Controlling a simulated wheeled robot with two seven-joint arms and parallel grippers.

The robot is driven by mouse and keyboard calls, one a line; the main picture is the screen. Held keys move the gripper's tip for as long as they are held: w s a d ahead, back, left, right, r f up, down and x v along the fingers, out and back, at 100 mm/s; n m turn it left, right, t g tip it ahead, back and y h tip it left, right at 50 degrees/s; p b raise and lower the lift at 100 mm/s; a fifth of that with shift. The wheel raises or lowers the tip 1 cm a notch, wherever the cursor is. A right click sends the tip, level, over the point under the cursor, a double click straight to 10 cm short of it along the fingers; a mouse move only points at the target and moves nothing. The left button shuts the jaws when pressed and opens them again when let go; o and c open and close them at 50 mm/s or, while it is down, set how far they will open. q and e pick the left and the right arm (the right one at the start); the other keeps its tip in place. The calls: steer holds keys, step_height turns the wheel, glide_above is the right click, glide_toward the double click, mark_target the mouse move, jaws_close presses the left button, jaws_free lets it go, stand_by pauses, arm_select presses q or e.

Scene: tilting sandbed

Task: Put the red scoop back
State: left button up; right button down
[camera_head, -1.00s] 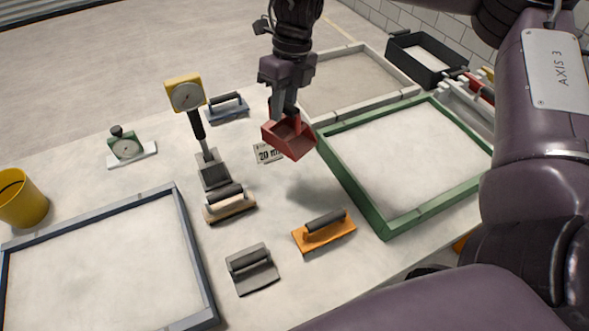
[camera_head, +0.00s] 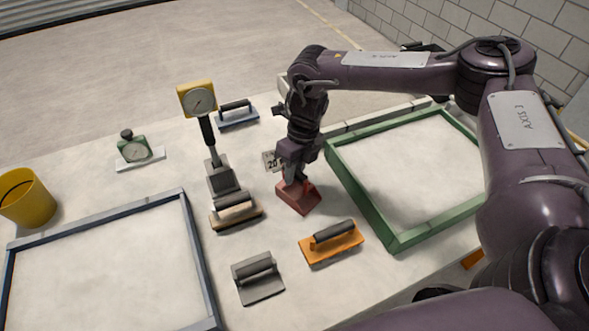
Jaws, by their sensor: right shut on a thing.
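The red scoop (camera_head: 299,197) is at the middle of the table, between the gauge stand and the green frame. My right gripper (camera_head: 292,175) points down and is shut on the scoop from above. The scoop appears at or very near the table top; I cannot tell whether it touches. My right arm comes in from the right and hides part of the area behind. My left gripper is not in view.
A green-framed sand bed (camera_head: 375,213) lies right of the scoop, a grey-blue one (camera_head: 188,230) at lower left. An orange float (camera_head: 331,243), grey trowel (camera_head: 257,278), wooden float (camera_head: 236,211), dial gauge (camera_head: 199,101) and yellow cup (camera_head: 24,199) stand around.

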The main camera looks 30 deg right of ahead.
steer(key=shift+f, duration=0.1)
steer(key=c, duration=1.3)
jaws_free()
steer(key=shift+o, duration=0.2)
steer(key=s+v, duration=0.1)
steer(key=v, duration=1.1)
steer(key=shift+w+b, duration=0.35)
steer(key=shift+w, duration=0.1)
